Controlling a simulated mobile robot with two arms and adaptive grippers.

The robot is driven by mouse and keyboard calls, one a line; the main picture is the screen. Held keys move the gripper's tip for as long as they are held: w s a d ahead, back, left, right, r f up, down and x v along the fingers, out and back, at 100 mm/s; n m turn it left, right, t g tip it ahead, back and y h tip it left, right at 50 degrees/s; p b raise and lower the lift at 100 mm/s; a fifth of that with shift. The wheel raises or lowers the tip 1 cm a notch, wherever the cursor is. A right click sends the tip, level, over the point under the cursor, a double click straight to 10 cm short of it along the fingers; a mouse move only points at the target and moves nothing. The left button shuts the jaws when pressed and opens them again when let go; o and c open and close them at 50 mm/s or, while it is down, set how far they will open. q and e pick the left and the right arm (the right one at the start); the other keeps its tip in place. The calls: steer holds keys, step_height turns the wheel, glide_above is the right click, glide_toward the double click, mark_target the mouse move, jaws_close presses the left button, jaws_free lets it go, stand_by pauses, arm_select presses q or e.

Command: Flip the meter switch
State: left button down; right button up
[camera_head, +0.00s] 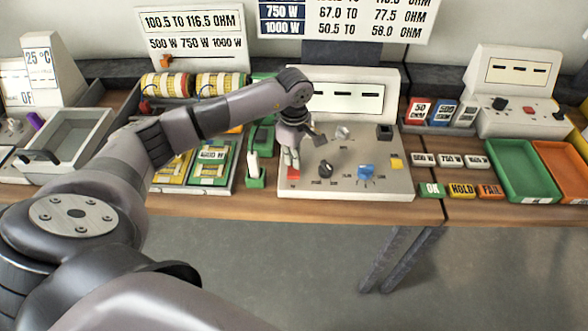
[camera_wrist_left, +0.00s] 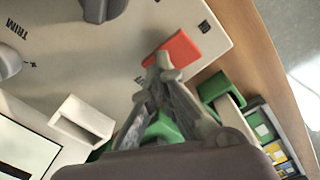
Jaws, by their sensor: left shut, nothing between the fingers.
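The meter (camera_head: 345,185) is a pale box with a sloped control panel and an upright display. Its red rocker switch (camera_head: 293,174) sits at the panel's front left corner, and it also shows in the left wrist view (camera_wrist_left: 181,47). My left gripper (camera_head: 291,160) is shut and empty. Its fingertips (camera_wrist_left: 162,66) are right at the near edge of the red switch in the wrist view; I cannot tell whether they touch it. Dark knobs, a blue knob (camera_head: 365,172) and a yellow button (camera_head: 396,163) are on the same panel. My right gripper is not in view.
Green holders (camera_head: 256,175) stand just left of the meter, beside a tray (camera_head: 222,184) of yellow and green parts. Right of it are label tiles, OK, HOLD and FAIL blocks (camera_head: 462,191), and a green tray (camera_head: 523,196). The wooden table edge is in front.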

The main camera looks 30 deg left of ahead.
arm_select(q)
steer(key=shift+r+p, duration=1.85)
steer(key=shift+r, duration=1.65)
steer(key=shift+d, duration=0.1)
